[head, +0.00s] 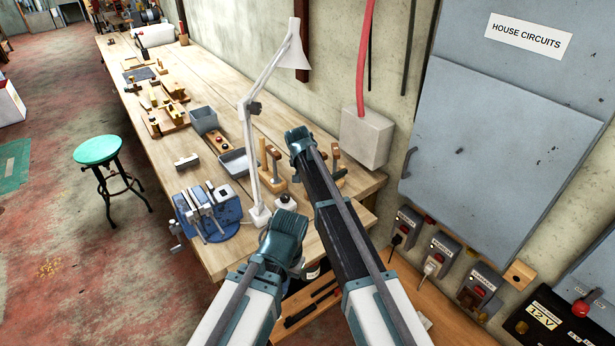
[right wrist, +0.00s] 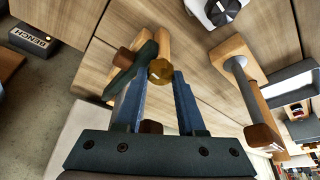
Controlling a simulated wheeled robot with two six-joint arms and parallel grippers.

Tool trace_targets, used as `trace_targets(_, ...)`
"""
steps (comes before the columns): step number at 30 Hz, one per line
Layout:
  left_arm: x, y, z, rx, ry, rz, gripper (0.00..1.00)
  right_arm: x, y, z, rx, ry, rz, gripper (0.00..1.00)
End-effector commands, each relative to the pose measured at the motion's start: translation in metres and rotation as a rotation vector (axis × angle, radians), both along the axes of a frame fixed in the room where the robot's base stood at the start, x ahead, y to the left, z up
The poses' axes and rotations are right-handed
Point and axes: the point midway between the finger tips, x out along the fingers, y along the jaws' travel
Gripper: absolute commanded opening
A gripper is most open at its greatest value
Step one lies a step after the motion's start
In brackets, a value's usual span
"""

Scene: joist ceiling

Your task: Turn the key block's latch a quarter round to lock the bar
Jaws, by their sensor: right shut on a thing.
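In the right wrist view a round brass knob (right wrist: 161,72), which looks like the latch, sits at the end of a wooden block (right wrist: 164,42), perhaps the key block. My right gripper (right wrist: 160,85) has its blue fingers on either side of the knob and is shut on it. A dark green piece and a brown wooden end lie beside the left finger. I cannot tell which part is the bar. In the head view my right gripper (head: 297,140) is at the bench's right end and hides the knob. My left gripper (head: 282,240) hangs nearer; its fingers are hidden.
A wooden stand (right wrist: 228,52) with a metal rod is to the right in the wrist view. A white lamp (head: 259,214) and a blue vise (head: 210,215) stand on the bench (head: 210,85), left of my arms. A grey wall box (head: 366,137) is close on the right.

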Motion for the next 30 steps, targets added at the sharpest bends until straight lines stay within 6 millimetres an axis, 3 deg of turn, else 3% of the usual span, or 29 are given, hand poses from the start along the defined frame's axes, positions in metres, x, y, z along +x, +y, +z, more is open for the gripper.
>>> trace_targets(30,0.0,0.0,0.0,0.0,0.0,0.0,0.0,0.0061,0.0054,0.0,-0.001,0.002,-0.957,0.0)
